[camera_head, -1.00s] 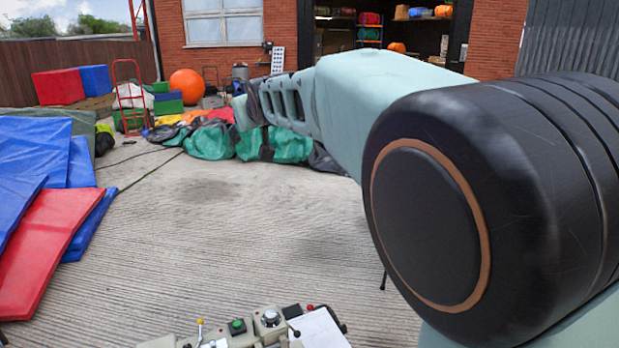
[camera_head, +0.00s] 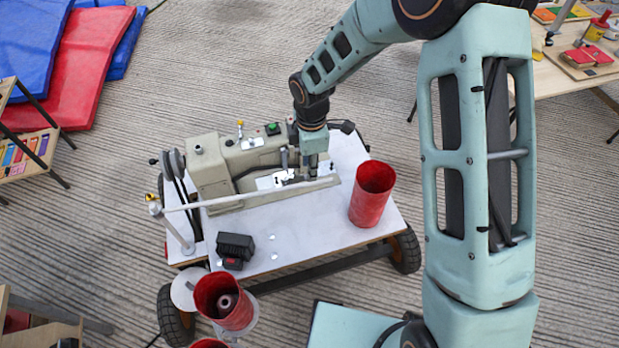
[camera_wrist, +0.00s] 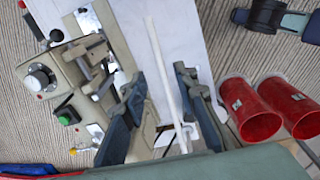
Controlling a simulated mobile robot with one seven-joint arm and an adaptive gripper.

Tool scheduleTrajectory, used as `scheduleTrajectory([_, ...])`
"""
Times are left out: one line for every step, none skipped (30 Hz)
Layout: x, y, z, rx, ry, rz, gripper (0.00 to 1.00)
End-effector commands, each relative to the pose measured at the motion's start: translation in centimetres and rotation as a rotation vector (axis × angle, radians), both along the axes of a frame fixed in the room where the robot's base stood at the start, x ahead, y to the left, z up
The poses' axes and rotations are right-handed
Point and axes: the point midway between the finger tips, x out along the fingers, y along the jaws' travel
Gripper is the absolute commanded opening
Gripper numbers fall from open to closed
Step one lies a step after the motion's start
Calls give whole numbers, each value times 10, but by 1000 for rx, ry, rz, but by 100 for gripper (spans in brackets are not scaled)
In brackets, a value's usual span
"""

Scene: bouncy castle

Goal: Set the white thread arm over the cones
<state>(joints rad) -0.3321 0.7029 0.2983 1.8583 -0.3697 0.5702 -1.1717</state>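The white thread arm (camera_head: 240,198) is a long thin rod that lies across the front of the beige sewing machine (camera_head: 212,172). Its left end is by a post at the cart's left edge. My gripper (camera_head: 308,176) points down near the rod's right end. In the wrist view my gripper (camera_wrist: 161,76) is open, with the white thread arm (camera_wrist: 160,65) between its fingers and gaps showing on both sides. Red cones (camera_head: 224,302) stand at the front left, one holding a spool; another is cut off below. Another red cone (camera_head: 372,193) stands on the tabletop's right side.
The white tabletop (camera_head: 320,230) is on a wheeled cart. A small black box (camera_head: 235,247) sits at its front left. Two red cones (camera_wrist: 250,110) show at right in the wrist view. A wooden table (camera_head: 560,75) stands at the upper right. Open concrete lies around the cart.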

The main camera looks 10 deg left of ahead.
Motion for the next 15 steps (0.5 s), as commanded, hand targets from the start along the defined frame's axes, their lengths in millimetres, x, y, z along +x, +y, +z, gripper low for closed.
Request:
scheduleTrajectory([0, 0, -13, -2, 2, 0, 27])
scheduleTrajectory([0, 0, -19, -3, 3, 0, 27])
scheduleTrajectory([1, 1, -26, -1, 2, 0, 27])
scheduleTrajectory([1, 1, -32, -1, 3, -1, 27])
scheduleTrajectory([1, 1, -37, -2, 1, -1, 27])
scheduleTrajectory([2, 1, -43, -1, 2, -2, 27])
scheduleTrajectory([2, 1, -48, 0, 1, -2, 27])
scheduleTrajectory([3, 2, -51, 0, 0, -3, 27])
scheduleTrajectory([3, 2, -56, 0, 0, -3, 27])
scheduleTrajectory([4, 2, -59, 1, -1, -3, 27])
scheduleTrajectory([4, 2, -61, 1, -2, -3, 27])
scheduleTrajectory([4, 2, -64, 1, -2, -3, 27])
scheduleTrajectory([4, 2, -66, 1, -2, -3, 27])
scheduleTrajectory([4, 2, -67, 1, -2, -3, 27])
scheduleTrajectory([4, 2, -69, 1, -2, -3, 27])
